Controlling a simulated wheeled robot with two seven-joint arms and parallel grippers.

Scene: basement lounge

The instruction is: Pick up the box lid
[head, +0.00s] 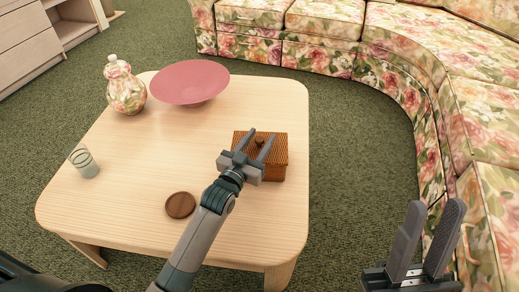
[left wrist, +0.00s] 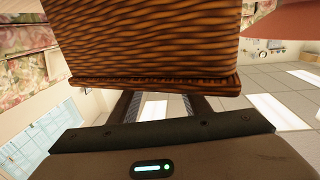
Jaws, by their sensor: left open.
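A brown, wicker-like box (head: 276,173) stands on the right part of the light wooden table. Its lid (head: 281,146) is on top, with a small dark knob (head: 260,142) in the middle. My left gripper (head: 261,134) is open over the lid, its two fingers on either side of the knob in the head view. Whether the fingers touch the knob or lid I cannot tell. In the left wrist view the brown ribbed surface (left wrist: 150,35) fills the upper middle and hides the fingertips. My right gripper (head: 436,205) is open and empty at the lower right, off the table.
The table (head: 130,190) also holds a pink bowl (head: 190,84), a patterned glass jar (head: 125,90), a glass (head: 84,162) and a round brown coaster (head: 180,205). A floral sofa (head: 400,75) curves around the back and right. The table's middle is clear.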

